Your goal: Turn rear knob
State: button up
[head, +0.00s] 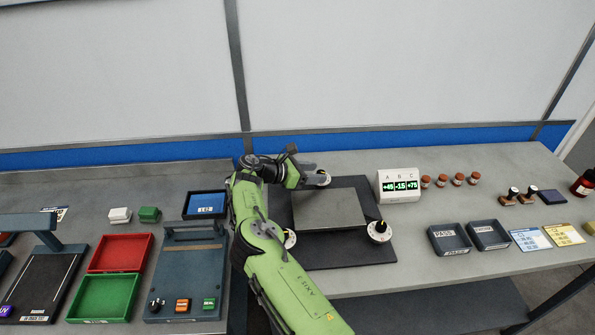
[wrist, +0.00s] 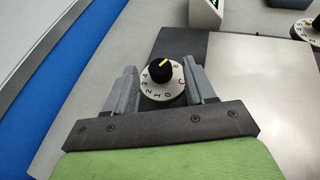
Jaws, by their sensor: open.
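The rear knob (wrist: 161,72) shows in the wrist view as a black cap with a yellow pointer line on a white numbered dial (wrist: 162,90) marked C. My gripper (wrist: 163,88) is open, with one grey finger on each side of the dial. I cannot tell whether the fingers touch it. In the head view my gripper (head: 318,178) is over the rear of the dark plate, and the rear dial's white rim (head: 324,179) shows beside it. Another dial with a black knob (head: 379,231) stands at the plate's front right corner. A third white dial (head: 290,239) is partly hidden by my arm.
A grey slab (head: 330,210) lies between the dials on the dark plate (head: 345,252). A white display (head: 400,186) reads A +45, C +75; its middle value looks like -15. Several brown-capped bottles (head: 458,179) stand right of it. PASS and other trays (head: 450,239) lie further right.

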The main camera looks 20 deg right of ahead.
jog(key=p+v, duration=0.2)
jog(key=v, duration=1.2)
jog(key=shift+a, duration=0.2)
jog(key=shift+s+f, duration=0.1)
jog(key=shift+s, duration=0.05)
